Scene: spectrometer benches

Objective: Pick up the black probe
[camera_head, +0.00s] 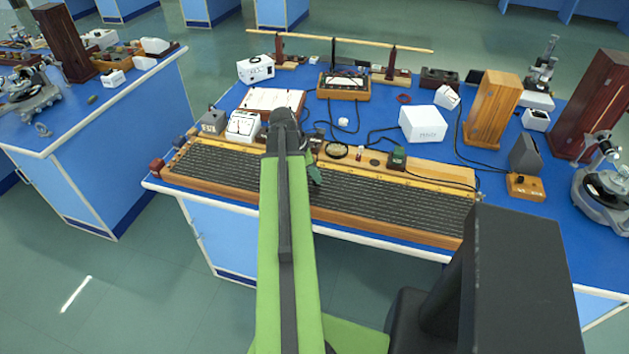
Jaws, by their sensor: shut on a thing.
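My green arm reaches forward over the long wooden wire board (390,202) on the blue bench. My gripper (302,153) is at the arm's far end, low over the board's back part, and is mostly hidden by the arm's dark wrist. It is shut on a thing. A small dark piece, which looks like the black probe (315,174), shows just right of the arm, over the board's dark strips. Most of it is hidden, and I cannot tell whether it touches the board.
A dark block with a cable (397,158) sits on the board's back edge to the right. Behind stand a white box (423,124), a wooden box (492,108) and a meter (343,86). Loose black cables lie between them. A second bench (100,120) is at left.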

